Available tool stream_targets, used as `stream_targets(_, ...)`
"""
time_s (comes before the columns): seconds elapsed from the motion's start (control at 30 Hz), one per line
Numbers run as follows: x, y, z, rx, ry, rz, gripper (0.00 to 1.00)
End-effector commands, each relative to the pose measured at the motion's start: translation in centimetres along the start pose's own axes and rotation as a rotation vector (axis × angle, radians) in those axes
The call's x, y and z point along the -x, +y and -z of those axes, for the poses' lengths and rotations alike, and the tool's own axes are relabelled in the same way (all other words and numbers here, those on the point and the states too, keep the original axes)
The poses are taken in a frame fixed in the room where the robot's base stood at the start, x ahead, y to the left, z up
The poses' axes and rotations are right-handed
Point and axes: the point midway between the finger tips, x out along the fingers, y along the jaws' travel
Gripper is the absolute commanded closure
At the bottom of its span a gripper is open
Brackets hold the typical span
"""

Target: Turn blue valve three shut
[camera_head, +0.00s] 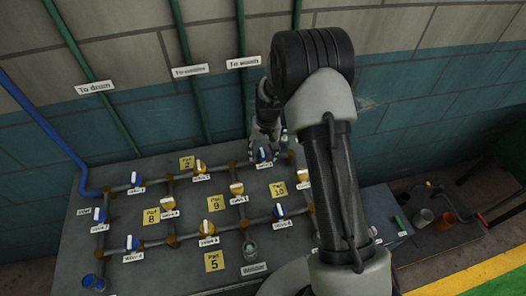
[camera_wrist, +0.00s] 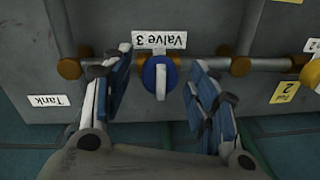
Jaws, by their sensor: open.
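Valve 3 has a blue round body with a white handle (camera_wrist: 161,80) in the middle of the wrist view. Its handle appears to stand across the horizontal pipe. The white label "Valve 3" (camera_wrist: 159,40) shows upside down beside it. My gripper (camera_wrist: 157,62) is open, with one finger on each side of the valve and a visible gap to both. In the head view, my gripper (camera_head: 267,148) is at the upper right of the bench, and the blue valve (camera_head: 262,157) shows partly between the fingers.
Other blue valves (camera_head: 132,243) and yellow valves (camera_head: 207,228) sit along the pipes on the grey bench (camera_head: 185,272). A yellow valve (camera_wrist: 313,70) is at the wrist view's right edge. Green pipes (camera_head: 192,70) rise behind. Cups and a crank (camera_head: 445,200) are at far right.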

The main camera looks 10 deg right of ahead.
Motion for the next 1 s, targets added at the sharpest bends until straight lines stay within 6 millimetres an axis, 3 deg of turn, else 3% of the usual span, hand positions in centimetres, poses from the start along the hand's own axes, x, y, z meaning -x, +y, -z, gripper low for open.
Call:
stream_targets(0.27,1.0,0.0,0.1,0.001,0.003,0.001,0.46)
stream_targets(0.7,9.7,0.0,0.1,0.001,0.005,0.001,0.46)
stream_targets(1.0,12.0,0.0,0.0,0.0,0.0,0.0,0.46)
